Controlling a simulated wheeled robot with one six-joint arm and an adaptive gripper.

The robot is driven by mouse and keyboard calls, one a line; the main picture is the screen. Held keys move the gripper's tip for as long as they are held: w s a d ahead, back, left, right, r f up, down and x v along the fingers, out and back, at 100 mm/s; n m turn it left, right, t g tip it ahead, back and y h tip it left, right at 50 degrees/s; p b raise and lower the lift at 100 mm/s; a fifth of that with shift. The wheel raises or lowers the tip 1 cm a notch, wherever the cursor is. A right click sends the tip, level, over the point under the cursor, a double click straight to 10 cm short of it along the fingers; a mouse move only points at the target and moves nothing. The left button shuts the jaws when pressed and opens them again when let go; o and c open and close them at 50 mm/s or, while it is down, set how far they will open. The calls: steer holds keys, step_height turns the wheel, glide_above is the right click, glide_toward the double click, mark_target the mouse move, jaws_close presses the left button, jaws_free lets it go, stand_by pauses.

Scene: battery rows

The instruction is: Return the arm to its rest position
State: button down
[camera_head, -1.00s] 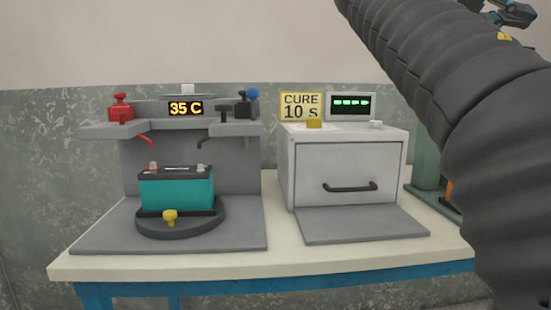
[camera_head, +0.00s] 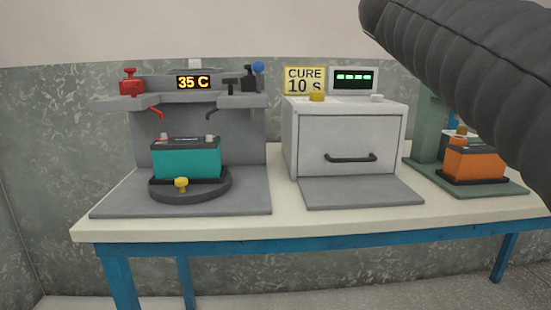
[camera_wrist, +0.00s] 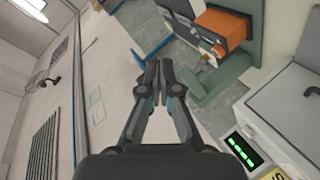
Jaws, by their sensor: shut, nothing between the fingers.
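My gripper (camera_wrist: 159,84) shows in the wrist view, its two fingers together and nothing between them. It is in free air, apart from the bench and its stations. In the head view my dark ribbed arm crosses the upper right corner, and the gripper itself is out of that view.
A white-topped bench (camera_head: 290,225) carries a teal battery (camera_head: 187,160) on a round turntable (camera_head: 205,188), a closed white oven (camera_head: 348,138) and an orange battery (camera_head: 474,162) at a green stand (camera_head: 429,130). The orange battery also shows in the wrist view (camera_wrist: 222,27).

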steer(key=s+a+f+n+y, duration=0.1)
steer(key=s+a+f+y, duration=0.3)
steer(key=f, duration=0.9)
steer(key=s+a+f+n+y, duration=0.1)
steer(key=s+a+f+y, duration=0.3)
steer(key=f, duration=0.9)
steer(key=s+a+f+n+y, duration=0.1)
steer(key=s+a+f+y, duration=0.4)
steer(key=a+f, duration=0.4)
step_height(320, 180, down, 5)
steer(key=shift+f+t+p, duration=0.1)
steer(key=shift+t+p, duration=0.3)
